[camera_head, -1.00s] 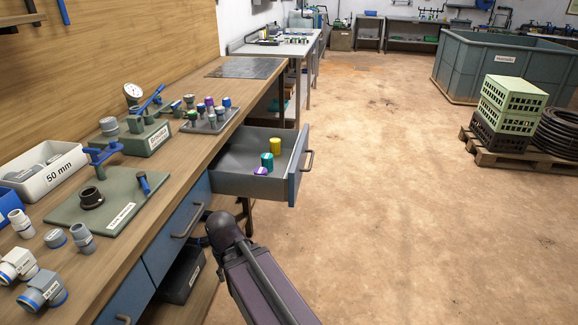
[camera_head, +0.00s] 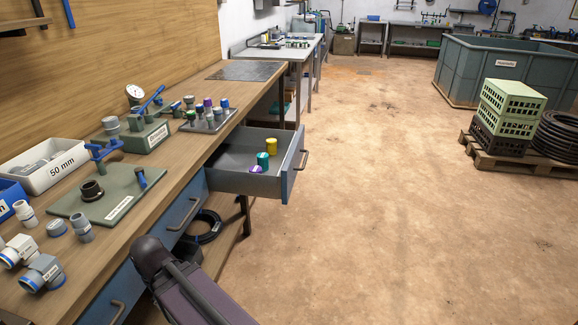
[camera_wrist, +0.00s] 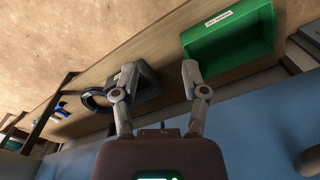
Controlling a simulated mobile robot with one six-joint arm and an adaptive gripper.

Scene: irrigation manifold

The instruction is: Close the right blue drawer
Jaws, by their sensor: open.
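The right blue drawer (camera_head: 287,178) is pulled out from under the workbench in the head view, with its dark handle (camera_head: 303,160) facing the open floor. Inside lie a yellow cylinder (camera_head: 271,146), a teal cylinder (camera_head: 263,160) and a purple piece (camera_head: 256,169). My arm shows at the bottom of the head view, nearer than the drawer and apart from it; my gripper is hidden there. In the wrist view my gripper (camera_wrist: 155,80) is open, its two fingers wide apart with nothing held between them.
Other blue drawer fronts (camera_head: 178,213) along the bench look shut. A green bin (camera_wrist: 230,40) and a black object (camera_wrist: 145,85) lie beyond my fingers in the wrist view. The floor (camera_head: 400,200) right of the drawer is clear. A pallet (camera_head: 490,150) with crates stands farther right.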

